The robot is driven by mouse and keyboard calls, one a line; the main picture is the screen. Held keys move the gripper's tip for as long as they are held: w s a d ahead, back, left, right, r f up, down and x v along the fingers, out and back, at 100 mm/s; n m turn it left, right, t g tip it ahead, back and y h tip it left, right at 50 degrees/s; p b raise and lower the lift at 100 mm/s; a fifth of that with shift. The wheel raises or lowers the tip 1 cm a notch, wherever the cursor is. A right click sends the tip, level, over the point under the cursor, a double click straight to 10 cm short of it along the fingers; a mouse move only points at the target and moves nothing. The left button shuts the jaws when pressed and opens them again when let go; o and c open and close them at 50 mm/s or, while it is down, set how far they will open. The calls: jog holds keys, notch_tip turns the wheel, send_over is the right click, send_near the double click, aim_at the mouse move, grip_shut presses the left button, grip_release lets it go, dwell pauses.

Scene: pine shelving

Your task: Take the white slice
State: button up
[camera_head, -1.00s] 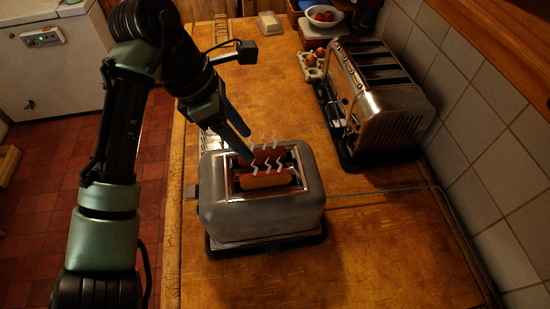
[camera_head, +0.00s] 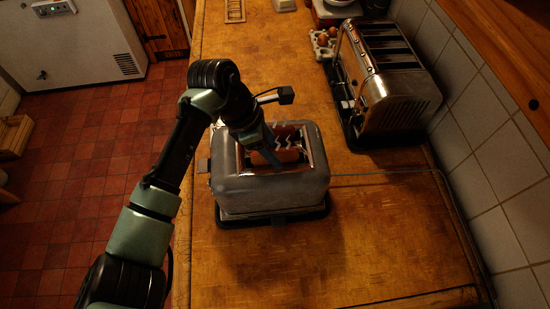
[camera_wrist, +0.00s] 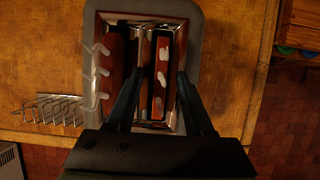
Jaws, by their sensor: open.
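A grey metal toaster (camera_head: 268,192) stands on the wooden worktop. Two reddish-brown slices stand in its slots, and neither looks plain white. In the wrist view the left slice (camera_wrist: 115,70) has white zigzag shapes along its left side. The right slice (camera_wrist: 161,96) shows white patches on its top edge. My gripper (camera_wrist: 160,74) is open, with one finger on each side of the right slice and nothing gripped. In the head view my gripper (camera_head: 268,157) is down at the toaster's top, partly hiding the slots.
A larger chrome toaster (camera_head: 392,95) stands by the tiled wall on the right. A wire rack (camera_wrist: 50,109) lies beside the grey toaster. The worktop in front is clear.

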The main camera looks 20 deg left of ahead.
jog(key=shift+d+f, duration=0.15)
jog(key=shift+f, duration=0.25)
grip_shut()
dwell(1.2)
